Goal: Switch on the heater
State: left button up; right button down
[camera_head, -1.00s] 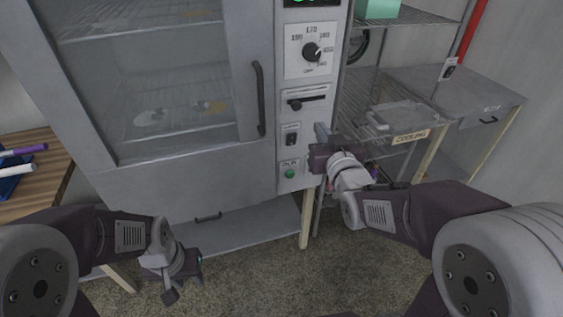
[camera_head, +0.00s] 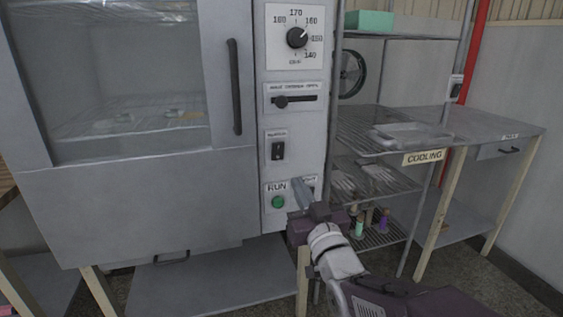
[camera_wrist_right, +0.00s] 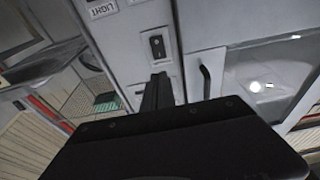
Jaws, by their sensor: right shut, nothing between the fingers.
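The oven's control panel (camera_head: 296,120) has a black rocker switch (camera_head: 278,151) under a small label that is too blurred to read. Whether the rocker is on or off I cannot tell. The rocker also shows in the right wrist view (camera_wrist_right: 157,46), just beyond the fingertips. My right gripper (camera_head: 300,186) is shut and empty, in front of the panel's lower right, below and right of the rocker in the head view. Its fingers also show in the right wrist view (camera_wrist_right: 157,82). Contact with the panel cannot be told. My left gripper is out of view.
A green RUN button (camera_head: 278,202) sits below the rocker. A lever slider (camera_head: 297,99) and a temperature dial (camera_head: 297,38) are above it. The oven door handle (camera_head: 235,88) is left of the panel. A wire rack (camera_head: 374,160) and side table (camera_head: 490,130) stand at right.

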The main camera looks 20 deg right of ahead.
jog(key=p, duration=0.1)
send_near(278, 145)
jog(key=b+x, duration=0.1)
jog(key=x, duration=0.5)
jog(key=shift+w, duration=0.4)
